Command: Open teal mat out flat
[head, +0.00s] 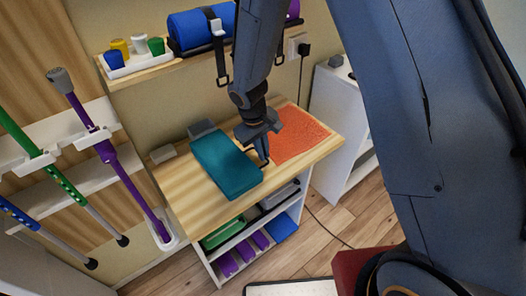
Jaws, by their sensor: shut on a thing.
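The teal mat (224,168) lies on the wooden bench top, in a thick, compact folded block. My gripper (262,158) is at the mat's right edge, reaching down from above. It is shut on the edge of the mat, and the exact grip is partly hidden by the fingers. The mat looks flat on the bench, not lifted.
An orange mat (300,135) lies flat to the right on the bench top (205,200). A grey block (201,128) touches or nearly touches the teal mat's back edge. A small beige block (163,153) sits at the back left. Shelves below hold coloured items.

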